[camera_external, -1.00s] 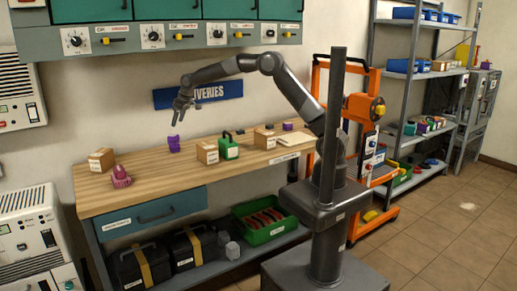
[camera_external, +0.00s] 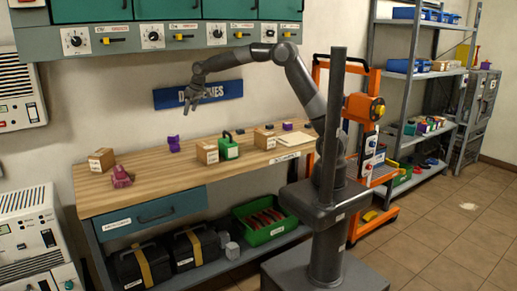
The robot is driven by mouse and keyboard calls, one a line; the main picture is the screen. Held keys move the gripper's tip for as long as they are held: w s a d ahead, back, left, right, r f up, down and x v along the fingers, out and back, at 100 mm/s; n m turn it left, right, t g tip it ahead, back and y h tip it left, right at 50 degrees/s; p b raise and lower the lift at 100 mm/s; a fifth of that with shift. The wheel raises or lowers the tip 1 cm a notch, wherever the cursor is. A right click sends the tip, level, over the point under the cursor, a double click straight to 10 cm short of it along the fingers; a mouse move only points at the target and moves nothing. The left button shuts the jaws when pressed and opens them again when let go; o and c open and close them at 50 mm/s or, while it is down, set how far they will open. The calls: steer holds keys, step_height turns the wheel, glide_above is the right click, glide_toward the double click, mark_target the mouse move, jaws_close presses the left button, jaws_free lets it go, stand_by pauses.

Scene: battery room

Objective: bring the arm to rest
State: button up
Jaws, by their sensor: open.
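My gripper (camera_external: 189,108) is raised above the workbench, in front of the wall sign, with its fingers pointing down. It is open and holds nothing. My arm (camera_external: 262,52) arches up from the dark column (camera_external: 330,170) and bends over the back of the bench, just below the teal cabinets. Nothing touches the gripper.
The wooden workbench (camera_external: 205,181) carries a pink item (camera_external: 122,177), cardboard boxes (camera_external: 207,153), a green case (camera_external: 228,148) and a purple item (camera_external: 174,144). Teal cabinets (camera_external: 172,10) hang above. An orange stand (camera_external: 358,110) is right of my column. Open floor lies at right (camera_external: 455,230).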

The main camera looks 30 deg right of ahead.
steer(key=s+d+r+m+h, duration=0.15)
steer(key=s+d+r, duration=0.25)
steer(key=s+d, duration=0.6)
steer(key=s+d+r+m, duration=0.35)
steer(key=s+d, duration=0.35)
steer(key=d, duration=0.7)
steer(key=s+d+f+m+t+h, duration=0.1)
steer(key=s+d+f+m+t, duration=0.1)
steer(key=s+d, duration=1.3)
step_height(320, 180, down, 2)
steer(key=shift+s+d+f+m, duration=0.2)
steer(key=shift+d+m, duration=0.1)
steer(key=shift+m, duration=0.2)
